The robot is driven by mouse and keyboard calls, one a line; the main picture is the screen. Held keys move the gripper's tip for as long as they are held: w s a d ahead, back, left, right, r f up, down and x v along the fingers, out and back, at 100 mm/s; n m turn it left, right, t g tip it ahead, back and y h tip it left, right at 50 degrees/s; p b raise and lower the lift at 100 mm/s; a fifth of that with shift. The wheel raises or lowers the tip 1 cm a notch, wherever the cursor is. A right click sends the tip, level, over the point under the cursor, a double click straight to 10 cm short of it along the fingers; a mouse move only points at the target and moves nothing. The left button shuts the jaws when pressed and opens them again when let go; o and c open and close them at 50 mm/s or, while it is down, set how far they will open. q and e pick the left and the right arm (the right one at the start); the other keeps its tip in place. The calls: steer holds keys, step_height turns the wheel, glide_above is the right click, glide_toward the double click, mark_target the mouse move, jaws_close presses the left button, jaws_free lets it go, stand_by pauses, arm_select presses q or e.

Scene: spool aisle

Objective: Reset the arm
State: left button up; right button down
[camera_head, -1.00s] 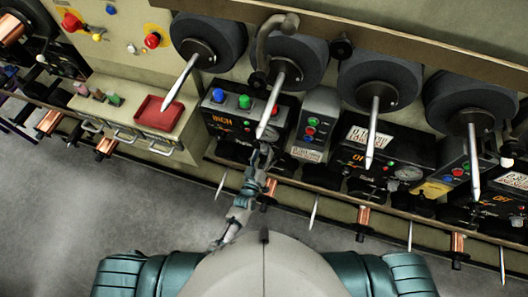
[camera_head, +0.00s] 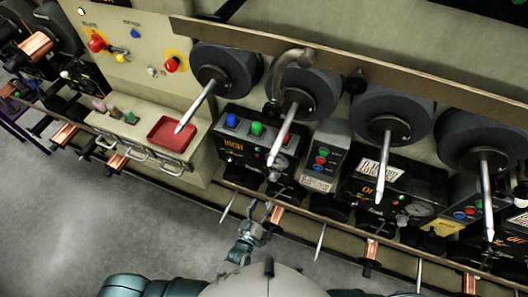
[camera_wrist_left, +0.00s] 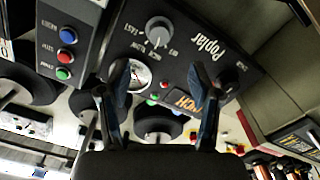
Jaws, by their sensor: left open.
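My left gripper (camera_head: 263,212) is low in the middle of the head view, just above the pale rounded part of my body. It is in front of the lower rail of the machine, below the black control box marked INCH (camera_head: 256,150). In the left wrist view its two dark fingers (camera_wrist_left: 158,82) stand apart with nothing between them. Beyond them is a black panel (camera_wrist_left: 170,50) with a knob and a round gauge. No finger visibly touches the panel. My right gripper is not in view.
Dark spools with pale pointed spindles (camera_head: 283,130) jut out along the machine. Copper spools (camera_head: 278,215) and thin spikes stick out from the lower rail (camera_head: 330,233). A red tray (camera_head: 171,132) sits on the ledge at left. Grey floor (camera_head: 90,220) lies open at lower left.

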arm_select(q)
steer(key=s+a+f+m+g+y, duration=0.1)
steer(key=s+a+f+g, duration=0.2)
steer(key=f, duration=0.5)
steer(key=s+a+f+m+g, duration=0.15)
steer(key=s+f, duration=0.25)
steer(key=f, duration=0.5)
steer(key=s+a+f+m+g+y, duration=0.1)
steer(key=s+a+f+g, duration=0.25)
steer(key=f, duration=0.45)
steer(key=s+a+f+g+y, duration=0.1)
steer(key=s+a+f, duration=0.3)
steer(key=s, duration=0.4)
steer(key=s+a+f+g+y, duration=0.1)
steer(key=s+a+f+g, duration=0.3)
steer(key=s, duration=0.5)
steer(key=s+a+f+m+g+y, duration=0.1)
steer(key=s+a+f+g, duration=0.2)
steer(key=s+f, duration=0.4)
steer(key=shift+s+a+f+y, duration=0.2)
steer(key=shift+s+a+y, duration=0.1)
steer(key=shift+s+a, duration=0.55)
steer(key=shift+w, duration=0.1)
